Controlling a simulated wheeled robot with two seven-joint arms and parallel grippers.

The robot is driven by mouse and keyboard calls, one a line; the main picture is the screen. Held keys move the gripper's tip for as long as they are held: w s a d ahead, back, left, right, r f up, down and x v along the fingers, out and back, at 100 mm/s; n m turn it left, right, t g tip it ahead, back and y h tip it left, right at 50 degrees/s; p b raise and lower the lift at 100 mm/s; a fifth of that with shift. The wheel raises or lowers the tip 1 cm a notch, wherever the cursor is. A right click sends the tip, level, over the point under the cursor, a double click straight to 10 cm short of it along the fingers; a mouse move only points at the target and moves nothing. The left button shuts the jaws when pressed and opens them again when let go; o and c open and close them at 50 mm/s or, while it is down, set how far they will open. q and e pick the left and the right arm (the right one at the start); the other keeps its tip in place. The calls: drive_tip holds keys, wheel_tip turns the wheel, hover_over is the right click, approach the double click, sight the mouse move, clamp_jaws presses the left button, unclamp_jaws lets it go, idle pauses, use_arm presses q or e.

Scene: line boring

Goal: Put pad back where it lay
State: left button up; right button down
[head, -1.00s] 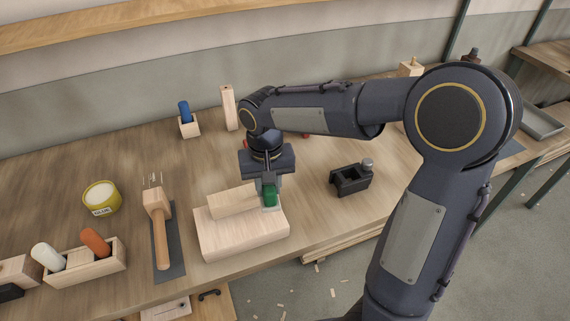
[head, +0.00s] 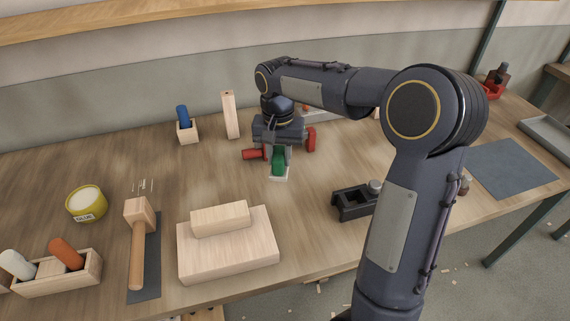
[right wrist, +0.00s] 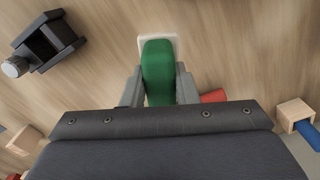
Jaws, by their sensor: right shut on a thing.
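The pad (head: 279,164) has a green grip and a thin white base. My right gripper (head: 277,154) is shut on its green grip and points down over the middle of the bench. In the right wrist view the green pad (right wrist: 158,72) sits between both fingers, with a corner of its white base showing beyond. The base is at or just above the bare bench top; I cannot tell whether it touches. My left gripper is not in view.
A stepped wooden block (head: 228,257) stands at the front. A red clamp (head: 310,139) lies close behind my gripper, partly hidden. A black vise-like block (head: 352,205) is to the right. A mallet (head: 138,245), glue pot (head: 86,204) and wooden tray (head: 60,284) are left. A grey mat (head: 505,166) lies right.

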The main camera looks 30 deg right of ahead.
drive_tip(key=w+d+f, duration=0.1)
drive_tip(key=f, duration=0.1)
drive_tip(key=w+d+f, duration=0.2)
drive_tip(key=w+d+f+p, duration=0.1)
drive_tip(key=f, duration=0.1)
drive_tip(key=shift+w+d+f, duration=0.25)
drive_tip(key=shift+w+d, duration=0.1)
drive_tip(key=shift+d, duration=0.05)
drive_tip(key=shift+f, duration=1.65)
drive_tip(key=shift+f, duration=0.2)
drive_tip(key=c, duration=1.1)
unclamp_jaws()
drive_tip(key=shift+r, duration=0.2)
